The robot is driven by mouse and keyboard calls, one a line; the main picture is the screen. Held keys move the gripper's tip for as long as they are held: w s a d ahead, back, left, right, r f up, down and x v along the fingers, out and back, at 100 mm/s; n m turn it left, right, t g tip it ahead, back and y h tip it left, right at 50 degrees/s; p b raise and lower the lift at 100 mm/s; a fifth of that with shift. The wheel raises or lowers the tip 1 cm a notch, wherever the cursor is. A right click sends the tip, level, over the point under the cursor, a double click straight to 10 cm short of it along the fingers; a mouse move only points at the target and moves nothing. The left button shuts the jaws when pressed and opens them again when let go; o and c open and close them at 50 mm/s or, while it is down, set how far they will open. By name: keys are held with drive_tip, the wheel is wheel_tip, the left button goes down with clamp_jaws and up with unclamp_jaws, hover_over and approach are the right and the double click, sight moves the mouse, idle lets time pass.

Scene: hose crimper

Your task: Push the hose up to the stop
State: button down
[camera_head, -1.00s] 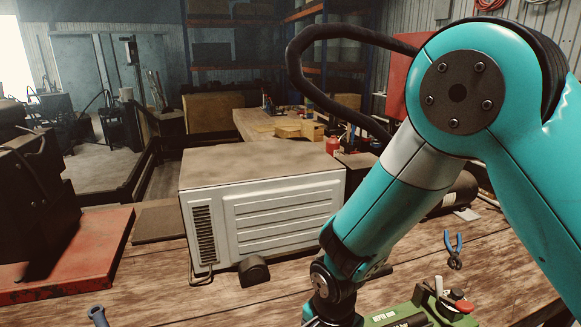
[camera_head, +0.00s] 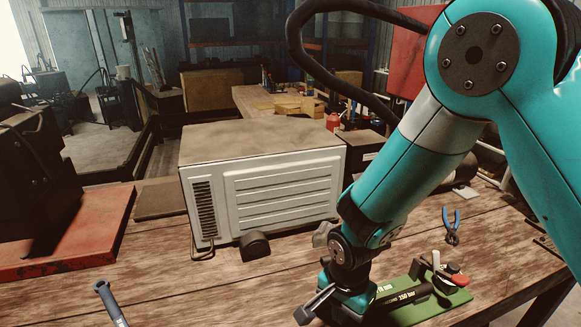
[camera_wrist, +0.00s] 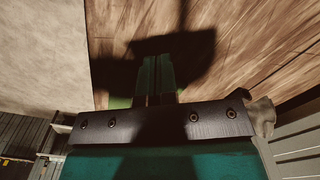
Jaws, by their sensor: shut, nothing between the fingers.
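A dark hose (camera_head: 406,297) with white "250 bar" lettering lies along a green base plate (camera_head: 455,299) at the lower right of the head view. A small clamp-like fixture with a red handle (camera_head: 450,280) stands at the plate's right end. My gripper (camera_head: 307,312) is low over the bench at the left end of the plate. Its wrist hides the hose's left part. In the wrist view my gripper's fingers (camera_wrist: 158,66) are together and hold nothing. Whether they touch the hose cannot be told. I cannot make out the stop.
A pale louvred cabinet (camera_head: 285,196) stands behind my arm. Blue-handled pliers (camera_head: 452,228) lie behind the green plate. A blue-grey tool (camera_head: 108,300) lies at the front left, and a red base (camera_head: 70,235) carries a dark machine at the left. Bare wood shows at front left.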

drive_tip(key=shift+w+d, duration=0.3)
drive_tip(key=shift+d, duration=0.5)
drive_tip(key=shift+w+d, duration=0.25)
drive_tip(key=shift+d, duration=0.55)
drive_tip(key=shift+s+a, duration=0.1)
drive_tip(key=shift+a, duration=0.1)
drive_tip(key=shift+a, duration=0.25)
wheel_tip(320, 180, up, 8)
drive_tip(key=p, duration=0.6)
drive_tip(key=shift+p, duration=0.35)
drive_tip(key=shift+s, duration=0.1)
